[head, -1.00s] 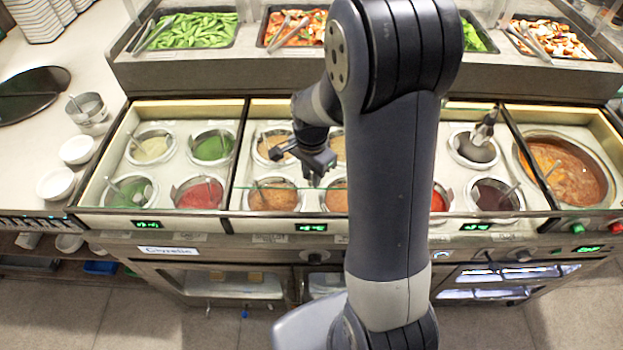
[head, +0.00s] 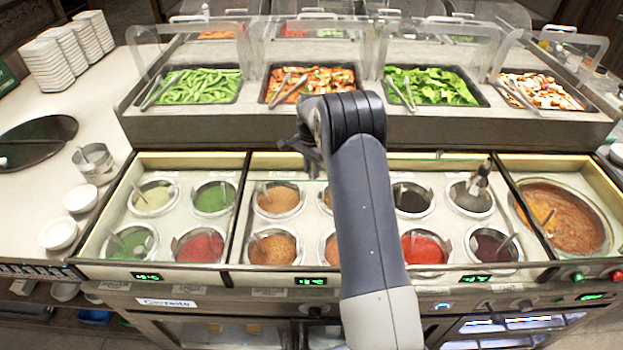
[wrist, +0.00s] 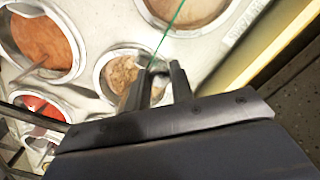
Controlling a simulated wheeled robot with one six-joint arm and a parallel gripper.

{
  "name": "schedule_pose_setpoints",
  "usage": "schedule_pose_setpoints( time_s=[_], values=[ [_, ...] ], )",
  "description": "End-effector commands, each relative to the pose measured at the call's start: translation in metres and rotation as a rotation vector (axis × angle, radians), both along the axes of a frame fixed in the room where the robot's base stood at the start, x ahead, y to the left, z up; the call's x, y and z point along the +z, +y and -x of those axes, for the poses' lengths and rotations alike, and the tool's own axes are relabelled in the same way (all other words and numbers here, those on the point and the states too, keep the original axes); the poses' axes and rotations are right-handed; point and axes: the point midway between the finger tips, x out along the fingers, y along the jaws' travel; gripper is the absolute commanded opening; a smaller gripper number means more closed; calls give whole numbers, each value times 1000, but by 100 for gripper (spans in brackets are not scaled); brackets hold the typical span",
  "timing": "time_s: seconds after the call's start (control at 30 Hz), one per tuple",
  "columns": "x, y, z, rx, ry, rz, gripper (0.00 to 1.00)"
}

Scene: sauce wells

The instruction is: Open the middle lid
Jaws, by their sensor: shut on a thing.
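The middle lid is a clear glass pane over the middle sauce section; its thin green edge (head: 275,181) shows left of my arm in the head view. In the wrist view the green edge (wrist: 172,28) runs down to the fingers. My gripper (head: 301,158) is above the back row of middle wells, its two fingers shut on the lid's edge. In the wrist view the fingers (wrist: 162,80) stand in front of a brown sauce well. My arm hides much of the pane and some wells, so its exact tilt is hard to tell.
Left wells (head: 150,198) and a large right pot (head: 563,215) flank the middle section. A raised shelf with food trays (head: 425,87) and clear guards stands behind. A ladle handle (head: 480,177) sticks up from a right-hand well. White bowls (head: 58,233) sit on the left counter.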

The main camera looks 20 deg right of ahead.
Motion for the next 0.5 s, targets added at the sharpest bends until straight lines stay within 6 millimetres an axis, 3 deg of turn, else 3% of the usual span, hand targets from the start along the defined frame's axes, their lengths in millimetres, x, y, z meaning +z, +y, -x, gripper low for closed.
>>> schedule_pose_setpoints(
  time_s=[0.2, 0.5],
  values=[
    [1, -9, -26, 0, -3, 1, 0],
    [1, -14, -44, 0, -3, 1, 0]
  ],
)
